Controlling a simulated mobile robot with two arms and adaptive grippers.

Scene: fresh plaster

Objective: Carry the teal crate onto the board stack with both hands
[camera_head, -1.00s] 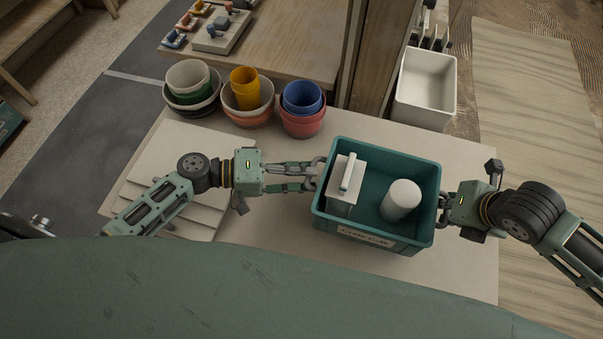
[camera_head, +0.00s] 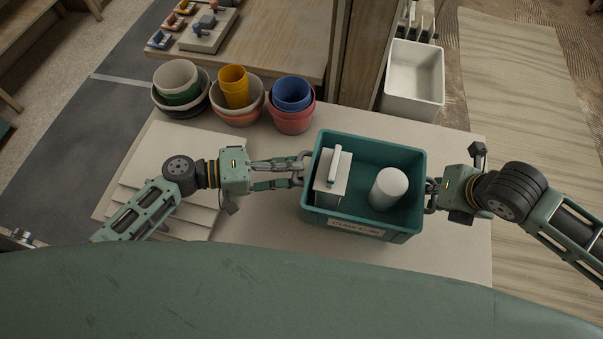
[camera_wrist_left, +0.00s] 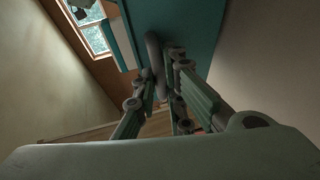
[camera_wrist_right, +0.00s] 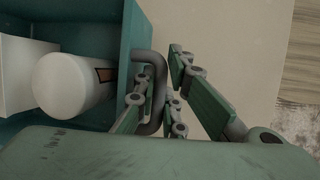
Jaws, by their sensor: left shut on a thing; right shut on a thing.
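The teal crate (camera_head: 375,150) is in the middle of the head view, upright, over the pale tabletop. It holds a white block with a handle (camera_head: 333,172) and a white cylinder (camera_head: 389,188). My left gripper (camera_head: 302,168) is shut on the crate's left handle, a grey bar seen in the left wrist view (camera_wrist_left: 155,52). My right gripper (camera_head: 433,195) is shut on the right handle, which shows in the right wrist view (camera_wrist_right: 157,90). The board stack (camera_head: 190,140), several flat pale boards, lies left of the crate, partly hidden under my left arm. I cannot tell whether the crate touches the table.
Nested pots stand along the back edge: green and white (camera_head: 178,82), yellow (camera_head: 234,85), blue and red (camera_head: 292,104). A white bin (camera_head: 414,85) is behind the crate at right, beside a wooden post (camera_head: 352,60). Bare tabletop (camera_head: 265,220) lies between boards and crate.

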